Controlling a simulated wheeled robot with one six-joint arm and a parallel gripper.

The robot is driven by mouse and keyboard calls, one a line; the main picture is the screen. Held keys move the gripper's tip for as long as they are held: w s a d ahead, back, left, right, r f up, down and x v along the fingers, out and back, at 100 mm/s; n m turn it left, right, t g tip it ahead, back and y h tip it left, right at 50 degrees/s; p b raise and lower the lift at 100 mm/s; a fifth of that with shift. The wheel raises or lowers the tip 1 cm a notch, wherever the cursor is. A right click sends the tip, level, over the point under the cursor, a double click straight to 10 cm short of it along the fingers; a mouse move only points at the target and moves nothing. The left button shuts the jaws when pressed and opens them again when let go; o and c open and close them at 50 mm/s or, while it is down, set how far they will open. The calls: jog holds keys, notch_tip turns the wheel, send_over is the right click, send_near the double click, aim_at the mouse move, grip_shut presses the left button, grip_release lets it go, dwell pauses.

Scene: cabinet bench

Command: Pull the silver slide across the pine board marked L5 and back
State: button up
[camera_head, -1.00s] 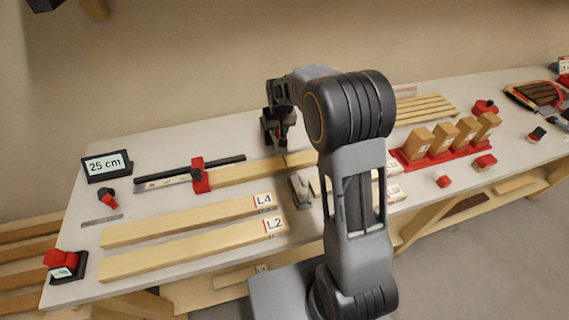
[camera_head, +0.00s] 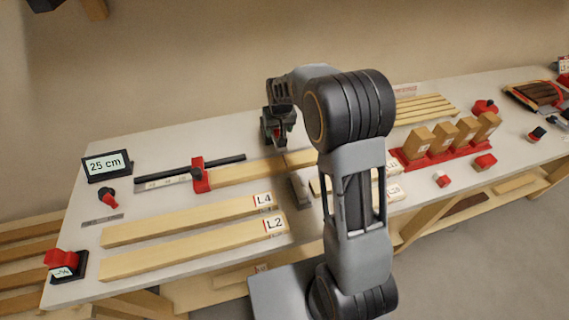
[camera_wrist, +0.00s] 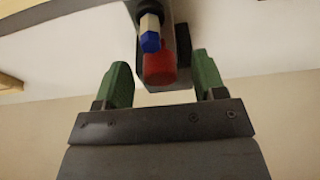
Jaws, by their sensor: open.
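My gripper (camera_head: 277,130) is at the back of the bench, behind the long pine board, with my arm reaching over. In the wrist view its green fingertips (camera_wrist: 158,82) are apart, on either side of a red cylinder (camera_wrist: 159,68) on a grey body (camera_wrist: 183,48); I cannot tell whether they touch it. This grey body may be the silver slide. A pine board (camera_head: 245,172) lies along the black rail, its right part behind my arm; I see no L5 mark on it. A low silver-grey piece (camera_head: 300,187) stands in front of that board.
Boards marked L4 (camera_head: 190,222) and L2 (camera_head: 190,250) lie at the front left. Wooden blocks stand in a red rack (camera_head: 440,154) at the right. The wall is close behind the bench.

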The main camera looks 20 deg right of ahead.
jog(key=shift+w+r+p+v, duration=0.1)
jog(key=shift+w+p+v, duration=0.25)
jog(key=shift+p+v, duration=0.85)
jog(key=shift+w+r+p+v, duration=0.1)
jog(key=shift+w+p+v, duration=0.4)
jog(key=shift+v, duration=1.2)
jog(key=shift+w+r+p+v, duration=0.1)
jog(key=shift+w+p+v, duration=0.1)
jog(key=shift+p+v, duration=1.1)
jog(key=s+f, duration=0.1)
jog(key=s+f+g, duration=0.1)
jog(key=s, duration=0.1)
jog(key=s+r+t, duration=0.1)
jog(key=s+r, duration=0.4)
jog(key=s, duration=0.7)
jog(key=s+r+t, duration=0.2)
jog(key=s+r, duration=0.4)
jog(key=s, duration=0.5)
jog(key=shift+s, duration=0.4)
jog(key=shift+d, duration=0.1)
